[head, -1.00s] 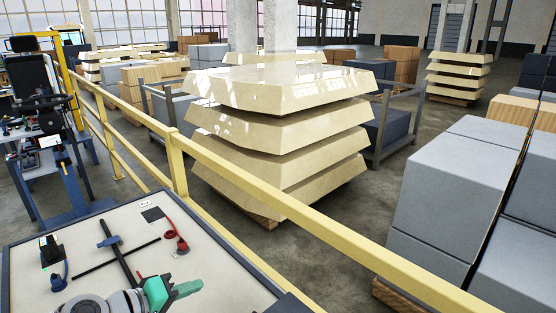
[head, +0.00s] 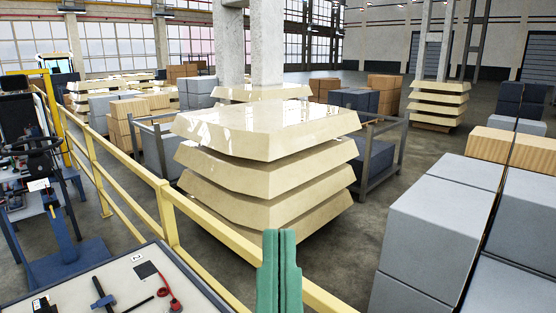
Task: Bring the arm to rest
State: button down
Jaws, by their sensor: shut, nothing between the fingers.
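My gripper (head: 280,235) shows in the head view at the bottom middle, its green fingers pointing up and pressed together with nothing between them. It stands in front of the yellow railing and the stacked cream slabs, to the right of the trolley top (head: 75,275). The rest of my arm is below the picture's edge.
On the trolley top lie a red cable (head: 172,298), a black square (head: 145,269) and a dark bar with a blue clamp (head: 105,300). A yellow railing (head: 170,225) runs behind it. Beyond stand cream slabs (head: 265,170) and grey blocks (head: 440,220).

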notch_tip(320, 180, up, 26)
jog(key=p, duration=2.2)
jog(key=shift+a+r+p, duration=0.2)
jog(key=shift+p, duration=0.15)
